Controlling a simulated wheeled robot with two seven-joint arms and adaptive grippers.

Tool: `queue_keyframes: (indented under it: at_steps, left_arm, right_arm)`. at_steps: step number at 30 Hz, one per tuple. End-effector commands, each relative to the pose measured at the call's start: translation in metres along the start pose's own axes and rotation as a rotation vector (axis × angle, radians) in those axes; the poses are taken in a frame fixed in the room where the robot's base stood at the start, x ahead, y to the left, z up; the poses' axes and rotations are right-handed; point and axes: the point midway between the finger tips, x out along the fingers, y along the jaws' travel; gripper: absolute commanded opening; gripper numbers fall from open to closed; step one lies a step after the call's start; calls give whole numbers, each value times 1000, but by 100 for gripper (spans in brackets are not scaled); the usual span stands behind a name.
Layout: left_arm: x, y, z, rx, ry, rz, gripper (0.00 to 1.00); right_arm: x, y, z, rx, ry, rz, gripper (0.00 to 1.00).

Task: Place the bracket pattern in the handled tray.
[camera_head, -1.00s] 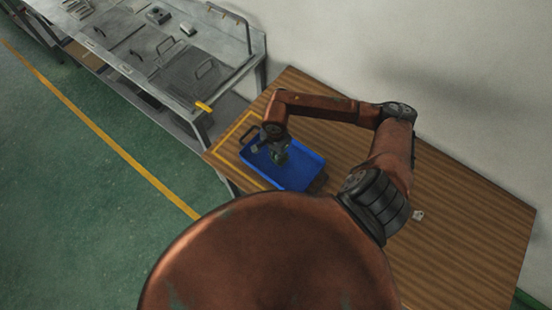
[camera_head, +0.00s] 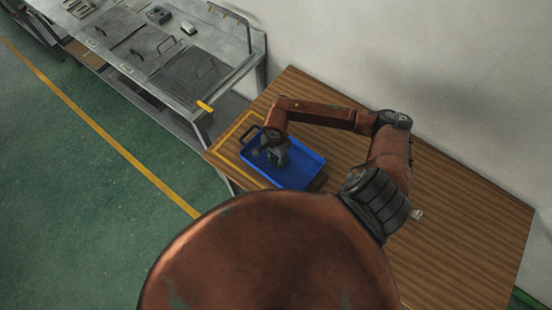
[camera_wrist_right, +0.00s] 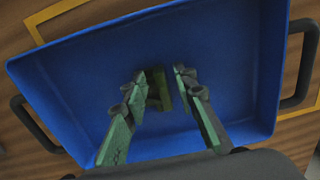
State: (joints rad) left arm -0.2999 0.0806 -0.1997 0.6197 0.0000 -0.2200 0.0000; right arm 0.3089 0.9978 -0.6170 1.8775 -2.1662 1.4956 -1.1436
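The blue handled tray (camera_head: 309,173) lies on the wooden table, with dark handles at its ends. It fills much of the right wrist view (camera_wrist_right: 235,60). My right gripper (camera_head: 277,158) is over the tray and reaches down into it. In the right wrist view its green fingers (camera_wrist_right: 160,80) are spread, pointing at the tray floor. The bracket pattern, a small dark olive piece (camera_wrist_right: 158,92), shows between the fingertips against the blue floor, with narrow gaps on both sides. Whether it rests fully on the floor is hard to tell. My left gripper is not in view.
The wooden table (camera_head: 460,235) is mostly clear to the right of the tray, with a small pale piece (camera_head: 417,214) near my arm. A grey metal workbench (camera_head: 160,55) with plates and handles stands at upper left. A wall runs behind the table.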

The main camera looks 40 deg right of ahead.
Motion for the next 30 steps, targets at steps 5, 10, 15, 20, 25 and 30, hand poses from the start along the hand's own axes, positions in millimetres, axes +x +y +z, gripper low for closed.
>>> queue_keyframes:
  at_steps: [5, 10, 15, 20, 25, 30]
  left_arm:
    - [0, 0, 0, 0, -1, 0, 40]
    - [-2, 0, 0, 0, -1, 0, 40]
    - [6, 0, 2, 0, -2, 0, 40]
    - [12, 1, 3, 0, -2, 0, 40]
    - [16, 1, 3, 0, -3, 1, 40]
    - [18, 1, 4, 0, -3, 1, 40]
  right_arm:
    - [0, 0, 0, 0, 0, 0, 26]
    - [-11, -2, -1, -1, 1, -3, 26]
    - [-43, -2, -1, -2, 3, -5, 26]
    - [-77, -1, -1, -2, 4, -4, 26]
    - [-106, -1, -1, 0, 2, -3, 26]
    - [-120, 0, 0, -1, 0, 0, 26]
